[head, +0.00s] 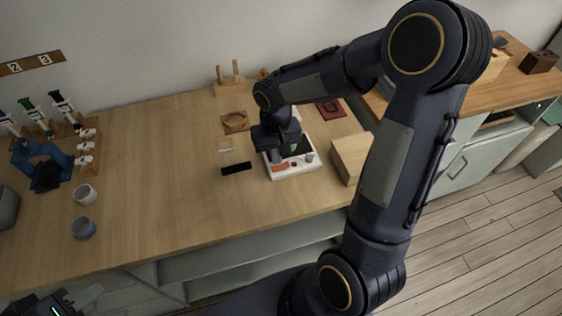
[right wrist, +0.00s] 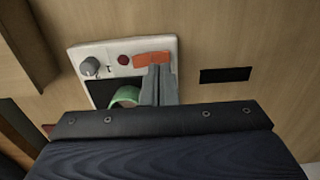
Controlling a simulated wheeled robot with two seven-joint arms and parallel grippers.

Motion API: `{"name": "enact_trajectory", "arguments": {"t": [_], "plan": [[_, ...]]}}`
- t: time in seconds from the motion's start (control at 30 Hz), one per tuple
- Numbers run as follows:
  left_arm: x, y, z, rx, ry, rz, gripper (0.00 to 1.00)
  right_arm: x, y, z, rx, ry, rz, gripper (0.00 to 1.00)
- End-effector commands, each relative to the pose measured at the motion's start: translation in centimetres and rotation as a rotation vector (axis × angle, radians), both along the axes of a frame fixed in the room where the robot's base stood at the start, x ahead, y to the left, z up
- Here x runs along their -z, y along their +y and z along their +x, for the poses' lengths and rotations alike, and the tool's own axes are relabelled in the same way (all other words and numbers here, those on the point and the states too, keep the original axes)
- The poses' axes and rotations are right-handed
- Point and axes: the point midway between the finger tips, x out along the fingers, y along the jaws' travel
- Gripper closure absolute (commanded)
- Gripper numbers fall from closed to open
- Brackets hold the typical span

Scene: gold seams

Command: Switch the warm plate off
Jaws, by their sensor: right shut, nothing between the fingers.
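The warm plate (head: 310,167) is a white unit with a black top on the wooden counter. It also shows in the right wrist view (right wrist: 90,54). Its front strip has an orange rocker switch (right wrist: 152,58), a small dark red lamp (right wrist: 123,60) and a grey knob (right wrist: 89,67). A green-rimmed cup (right wrist: 126,97) is on the black top, partly hidden by my fingers. My right gripper (right wrist: 158,68) is shut and empty, its tips at the switch's edge; contact is unclear. My left gripper (head: 62,303) shows partly at the bottom left, its fingers unclear.
A black strip (head: 236,168) lies left of the plate and a wooden block (head: 351,157) stands close on its right. A wooden coaster (head: 236,121) lies behind. The counter's middle is clear.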

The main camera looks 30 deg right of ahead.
Motion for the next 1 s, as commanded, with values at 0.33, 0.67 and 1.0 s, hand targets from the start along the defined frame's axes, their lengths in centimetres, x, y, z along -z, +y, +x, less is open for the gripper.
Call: {"name": "enact_trajectory", "arguments": {"t": [0.33,0.67,1.0], "plan": [[-2.5,0.0,0.0,0.000,0.000,0.000,0.64,-3.2,0.0,0.0,0.001,-0.002,0.001,1.00],[-3.4,0.0,0.0,0.000,0.000,0.000,0.64,-4.4,0.0,0.0,0.002,0.000,0.001,1.00],[-3.3,0.0,0.0,0.000,0.000,0.000,0.64,-4.4,0.0,0.0,0.001,0.000,0.000,1.00]]}}
